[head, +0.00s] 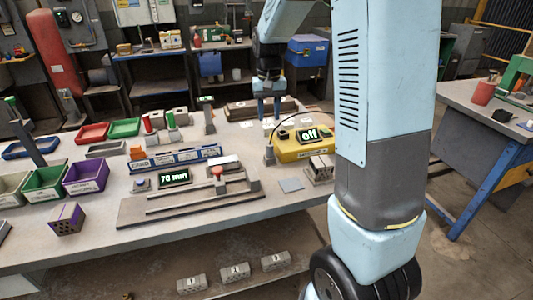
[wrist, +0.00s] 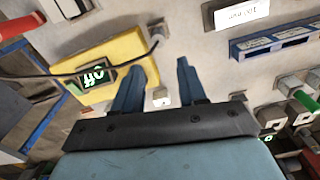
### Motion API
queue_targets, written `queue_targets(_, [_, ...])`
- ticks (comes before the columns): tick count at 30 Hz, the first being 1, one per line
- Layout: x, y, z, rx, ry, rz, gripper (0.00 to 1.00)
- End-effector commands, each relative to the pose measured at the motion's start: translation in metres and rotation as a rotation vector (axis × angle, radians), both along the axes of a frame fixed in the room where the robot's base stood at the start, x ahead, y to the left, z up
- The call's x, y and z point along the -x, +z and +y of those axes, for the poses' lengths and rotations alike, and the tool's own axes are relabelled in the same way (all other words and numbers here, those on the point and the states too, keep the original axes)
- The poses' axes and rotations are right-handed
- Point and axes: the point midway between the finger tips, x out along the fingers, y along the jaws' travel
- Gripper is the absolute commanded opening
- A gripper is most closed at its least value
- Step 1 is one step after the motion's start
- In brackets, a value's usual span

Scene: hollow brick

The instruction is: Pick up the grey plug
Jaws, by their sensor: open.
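A small grey plug (head: 269,153) with a thin dark cable stands at the left end of the yellow box (head: 296,150), whose display reads "off". In the wrist view the plug (wrist: 157,36) is at the end of the dark cable, beyond the fingertips and near the yellow box (wrist: 125,52). My gripper (head: 269,108) is open and empty over the back part of the bench, behind the plug in the head view. Its two blue fingers (wrist: 165,66) are apart, with nothing gripped between them. How the plug is seated is too small to tell.
A blue labelled rack (head: 175,160), a "70 mm" display (head: 175,179) and a slide rail (head: 190,202) lie left of the plug. A grey flat square (head: 290,185) and a hollow block (head: 320,168) lie in front of the yellow box. Coloured bins (head: 85,175) are at far left.

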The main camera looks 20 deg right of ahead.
Motion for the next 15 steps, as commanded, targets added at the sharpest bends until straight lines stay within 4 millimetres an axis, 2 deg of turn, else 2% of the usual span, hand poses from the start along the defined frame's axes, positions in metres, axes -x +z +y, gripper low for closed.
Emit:
queue_targets(12, [0.000,-0.066,0.000,0.000,-0.002,0.005,0.41])
queue_targets(15, [0.000,-0.077,0.000,0.000,-0.001,0.003,0.41])
